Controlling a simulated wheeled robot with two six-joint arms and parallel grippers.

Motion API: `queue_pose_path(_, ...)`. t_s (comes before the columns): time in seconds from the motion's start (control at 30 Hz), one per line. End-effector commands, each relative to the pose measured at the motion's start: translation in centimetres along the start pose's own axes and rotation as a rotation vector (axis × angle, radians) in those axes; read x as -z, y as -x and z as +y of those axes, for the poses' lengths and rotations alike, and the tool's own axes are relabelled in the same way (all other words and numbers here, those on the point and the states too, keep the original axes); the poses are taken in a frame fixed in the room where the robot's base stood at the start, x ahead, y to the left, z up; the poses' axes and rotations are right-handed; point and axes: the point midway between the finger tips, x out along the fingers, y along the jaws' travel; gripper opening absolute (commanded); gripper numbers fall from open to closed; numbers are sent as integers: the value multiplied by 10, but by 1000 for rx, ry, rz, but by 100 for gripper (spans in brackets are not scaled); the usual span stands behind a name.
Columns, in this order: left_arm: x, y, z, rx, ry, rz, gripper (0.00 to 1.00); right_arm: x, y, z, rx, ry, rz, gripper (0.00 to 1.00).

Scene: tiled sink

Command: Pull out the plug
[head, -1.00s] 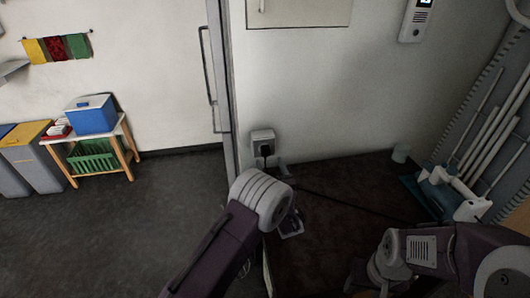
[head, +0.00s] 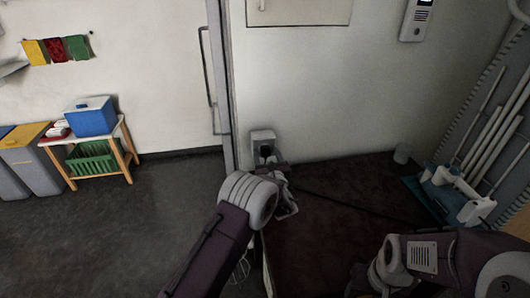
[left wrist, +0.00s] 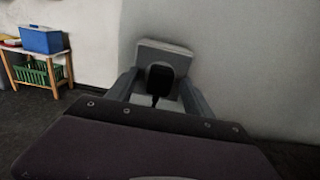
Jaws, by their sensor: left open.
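A black plug (left wrist: 160,78) sits in a pale wall socket (left wrist: 162,52), its cord hanging down. In the head view the socket (head: 263,137) is low on the wall beside the door frame, and the plug (head: 266,151) shows as a dark spot on it. My left gripper (left wrist: 160,88) is open, with one finger on each side of the plug. In the head view the left gripper (head: 273,172) is just below the socket, partly hidden by its wrist. Contact between fingers and plug cannot be told. My right arm is at lower right; its gripper is not visible.
A dark cord (head: 340,199) runs along the floor to the right. A small table (head: 97,143) with a blue box (head: 91,116) is at left.

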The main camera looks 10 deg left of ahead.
Motion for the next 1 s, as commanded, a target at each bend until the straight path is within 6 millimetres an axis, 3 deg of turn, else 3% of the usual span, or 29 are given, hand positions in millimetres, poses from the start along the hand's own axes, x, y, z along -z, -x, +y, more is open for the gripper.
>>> queue_pose_path(1.0, 1, 0, 0, 0, 0, 0, 60, -1, -8, 0, 0, 0, 0, 53)
